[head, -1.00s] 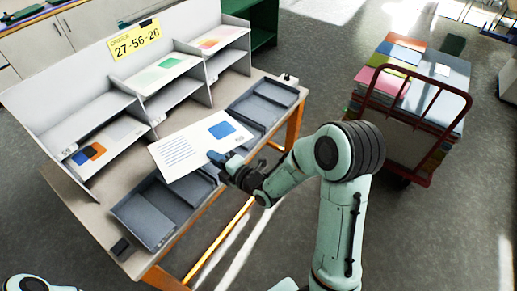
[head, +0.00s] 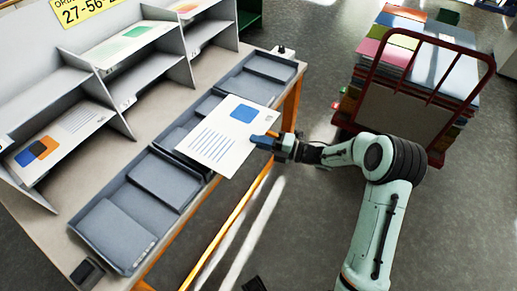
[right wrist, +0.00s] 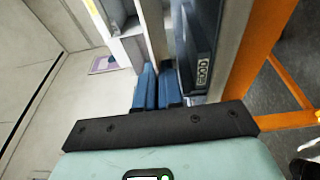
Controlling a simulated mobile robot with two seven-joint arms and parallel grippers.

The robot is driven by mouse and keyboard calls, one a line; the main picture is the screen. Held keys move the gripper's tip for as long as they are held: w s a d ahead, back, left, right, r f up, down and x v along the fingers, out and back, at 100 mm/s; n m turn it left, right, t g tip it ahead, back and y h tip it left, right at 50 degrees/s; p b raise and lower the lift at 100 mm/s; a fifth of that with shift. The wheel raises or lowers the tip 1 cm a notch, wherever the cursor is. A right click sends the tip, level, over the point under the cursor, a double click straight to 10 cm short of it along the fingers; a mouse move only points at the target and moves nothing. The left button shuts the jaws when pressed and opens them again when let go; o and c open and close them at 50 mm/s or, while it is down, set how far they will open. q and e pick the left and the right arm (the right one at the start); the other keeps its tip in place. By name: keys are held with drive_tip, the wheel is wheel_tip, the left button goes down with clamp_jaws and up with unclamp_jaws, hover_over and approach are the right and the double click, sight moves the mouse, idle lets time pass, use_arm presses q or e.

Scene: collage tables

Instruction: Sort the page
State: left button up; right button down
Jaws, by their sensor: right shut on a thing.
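A white page (head: 215,143) with a blue square and grey text lines is held at its right edge by my right gripper (head: 263,140). The page hangs above the middle grey tray (head: 172,139), covers part of it and reaches past the table's front edge. In the right wrist view the blue fingers (right wrist: 157,88) are close together; the page cannot be made out there. A left grey tray (head: 118,222) and a right grey tray (head: 280,68) lie along the table's front. My left gripper is out of view.
Grey shelves (head: 157,72) at the back hold a page with orange and blue shapes (head: 50,142) and a green-marked page (head: 128,40). A yellow order sign (head: 80,8) tops them. A red cart (head: 440,130) with stacked sheets stands right. Open floor lies between.

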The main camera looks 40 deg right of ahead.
sight(238, 131)
drive_tip(key=w+a, duration=0.1)
drive_tip(key=w, duration=0.1)
drive_tip(key=w+a, duration=0.1)
drive_tip(key=w, duration=0.2)
drive_tip(key=w+a, duration=0.1)
drive_tip(key=w, duration=0.2)
drive_tip(key=shift+w+a, duration=0.2)
wheel_tip(238, 131, down, 4)
drive_tip(key=b, duration=0.3)
drive_tip(key=shift+w+r, duration=0.15)
drive_tip(key=shift+w+a+f+b, duration=0.1)
drive_tip(key=shift+f+b, duration=0.45)
drive_tip(key=shift+b, duration=0.05)
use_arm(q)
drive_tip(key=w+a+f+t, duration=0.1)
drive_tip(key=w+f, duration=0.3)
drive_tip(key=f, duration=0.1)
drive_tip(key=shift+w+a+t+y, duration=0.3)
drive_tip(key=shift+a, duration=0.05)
use_arm(e)
drive_tip(key=shift+f, duration=0.2)
drive_tip(key=c, duration=1.2)
unclamp_jaws()
drive_tip(key=shift+f, duration=0.1)
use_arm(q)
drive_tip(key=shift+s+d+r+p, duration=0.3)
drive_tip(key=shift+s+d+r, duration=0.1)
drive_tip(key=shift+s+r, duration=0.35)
use_arm(e)
drive_tip(key=v, duration=1.3)
